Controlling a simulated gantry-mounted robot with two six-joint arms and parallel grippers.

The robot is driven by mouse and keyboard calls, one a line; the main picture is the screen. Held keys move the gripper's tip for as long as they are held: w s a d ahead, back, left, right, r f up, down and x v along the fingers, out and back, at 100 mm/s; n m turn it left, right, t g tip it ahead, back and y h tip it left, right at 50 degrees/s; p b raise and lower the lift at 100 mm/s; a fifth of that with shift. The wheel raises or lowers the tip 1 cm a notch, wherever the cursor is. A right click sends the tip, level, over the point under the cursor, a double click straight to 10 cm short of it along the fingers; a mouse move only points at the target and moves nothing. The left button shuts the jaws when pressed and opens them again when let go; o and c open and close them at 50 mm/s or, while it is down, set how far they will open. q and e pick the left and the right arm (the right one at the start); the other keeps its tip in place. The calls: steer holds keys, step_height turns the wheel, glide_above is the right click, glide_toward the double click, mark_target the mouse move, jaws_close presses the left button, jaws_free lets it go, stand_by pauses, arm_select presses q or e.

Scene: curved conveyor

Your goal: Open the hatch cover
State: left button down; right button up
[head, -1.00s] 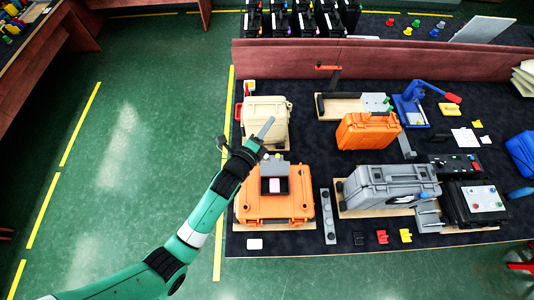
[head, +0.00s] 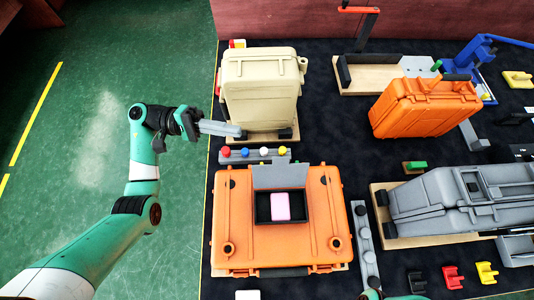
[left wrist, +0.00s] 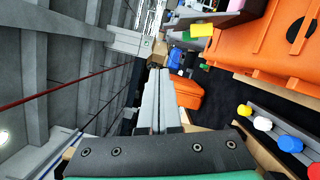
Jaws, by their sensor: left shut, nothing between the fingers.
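An orange case (head: 232,205) lies flat near the front left of the dark table. In its top is a dark square recess (head: 263,208) holding a pink block (head: 280,207). A grey hatch cover (head: 282,176) stands open along the recess's far edge. My left gripper (head: 238,129) is shut and empty, pointing right, beyond the case and to its left, in front of the beige case. It touches neither the hatch cover nor the orange case. Its closed fingers also show in the left wrist view (left wrist: 158,85). My right gripper is not in view.
A beige case (head: 262,88) stands behind the orange one. A grey bar with coloured knobs (head: 252,155) lies between them. A second orange case (head: 425,105) and a grey case (head: 450,200) stand to the right. Open green floor lies left of the table.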

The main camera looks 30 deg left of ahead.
mark_target(280, 174)
arm_select(q)
steer(key=d+p, duration=0.2)
steer(key=d, duration=0.8)
steer(key=shift+w+d+r+t+p, duration=0.2)
steer(key=shift+w+t+p, duration=0.1)
steer(key=shift+t, duration=0.1)
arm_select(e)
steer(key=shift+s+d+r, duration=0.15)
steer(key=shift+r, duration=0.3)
arm_select(q)
steer(key=shift+s, duration=0.1)
